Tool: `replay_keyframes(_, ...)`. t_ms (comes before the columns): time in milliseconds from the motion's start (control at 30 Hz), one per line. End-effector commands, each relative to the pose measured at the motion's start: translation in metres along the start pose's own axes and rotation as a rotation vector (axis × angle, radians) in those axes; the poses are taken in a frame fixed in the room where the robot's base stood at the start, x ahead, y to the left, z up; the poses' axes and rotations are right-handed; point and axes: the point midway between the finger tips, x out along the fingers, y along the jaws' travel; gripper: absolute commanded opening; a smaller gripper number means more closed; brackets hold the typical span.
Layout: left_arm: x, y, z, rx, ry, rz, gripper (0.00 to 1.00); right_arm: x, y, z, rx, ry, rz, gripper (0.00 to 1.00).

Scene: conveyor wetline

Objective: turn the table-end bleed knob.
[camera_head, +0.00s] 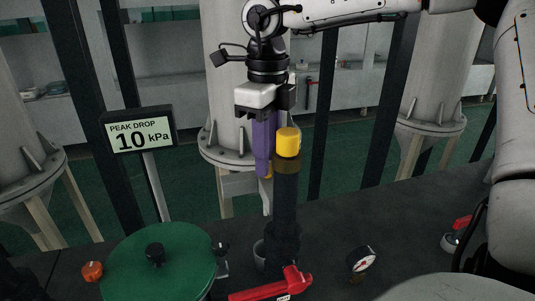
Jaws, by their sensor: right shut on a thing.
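My right gripper (264,110) hangs down at the upper middle, its black fingers shut on a long purple piece (264,140). A bit of yellow shows by the lower end of this piece. The piece is upright, beside the yellow cap of a dark column; I cannot tell if they touch. A small orange knob (92,271) sits on the dark table (400,225) at the lower left, beside the green lid. It looks like the bleed knob, though no label shows. The right gripper is well above and to the right of it. My left gripper is not in view.
The dark column (286,205) with its yellow cap (288,142) rises from the table. A green round lid (185,265), red lever (270,289) and gauge (362,259) stand near the front. A display (139,132) reads "PEAK DROP 10 kPa". The right-centre tabletop is fairly clear.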

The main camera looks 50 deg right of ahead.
Motion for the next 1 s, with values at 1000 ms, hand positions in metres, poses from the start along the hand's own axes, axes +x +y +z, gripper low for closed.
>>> replay_keyframes(1000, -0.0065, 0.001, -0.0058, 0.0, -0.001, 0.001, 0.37, -0.0025, -0.0006, 0.0011, -0.94, -0.003, -0.003, 0.04)
